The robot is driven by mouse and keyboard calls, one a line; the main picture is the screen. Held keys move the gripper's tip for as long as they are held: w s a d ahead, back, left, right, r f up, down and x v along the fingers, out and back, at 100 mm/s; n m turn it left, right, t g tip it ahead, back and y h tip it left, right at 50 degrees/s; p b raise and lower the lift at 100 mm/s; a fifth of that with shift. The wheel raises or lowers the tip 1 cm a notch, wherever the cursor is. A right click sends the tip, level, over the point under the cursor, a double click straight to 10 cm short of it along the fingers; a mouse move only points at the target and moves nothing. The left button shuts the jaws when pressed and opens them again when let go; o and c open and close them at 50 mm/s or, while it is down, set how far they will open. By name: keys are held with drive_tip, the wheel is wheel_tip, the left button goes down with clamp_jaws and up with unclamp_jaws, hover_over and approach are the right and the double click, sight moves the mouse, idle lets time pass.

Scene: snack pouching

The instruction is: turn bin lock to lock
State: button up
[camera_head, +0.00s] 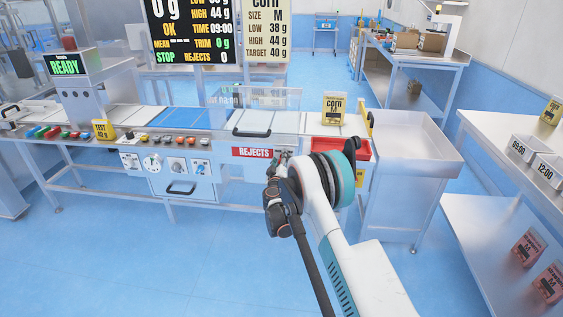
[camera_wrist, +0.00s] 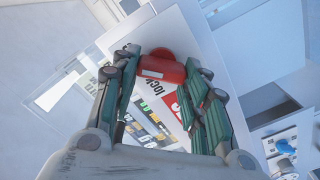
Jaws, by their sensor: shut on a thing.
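The bin lock is a red knob (camera_wrist: 163,68) in the wrist view, between the fingertips of my gripper (camera_wrist: 161,62). My gripper is shut on it. A white label (camera_wrist: 152,92) with the word "lock" and coloured print shows between the fingers just below the knob. In the head view my gripper (camera_head: 280,160) reaches the front of the line at the right end of the red REJECTS sign (camera_head: 252,153). My arm hides the knob there, so I cannot tell its turn angle from that view.
A red bin (camera_head: 326,146) sits right of the gripper, partly behind my arm. A yellow corn pouch (camera_head: 333,108) stands above it. A clear cover with a black handle (camera_head: 252,132) is behind the sign. A steel bin (camera_head: 415,145) stands to the right. The floor in front is clear.

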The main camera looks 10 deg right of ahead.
drive_tip(key=shift+n, duration=0.3)
drive_tip(key=shift+f+n, duration=0.2)
drive_tip(key=shift+n, duration=2.65)
drive_tip(key=shift+f+n, duration=0.15)
drive_tip(key=shift+n, duration=2.75)
drive_tip(key=shift+f+n, duration=0.2)
drive_tip(key=shift+n, duration=2.65)
drive_tip(key=o, duration=1.1)
drive_tip(key=v, duration=1.2)
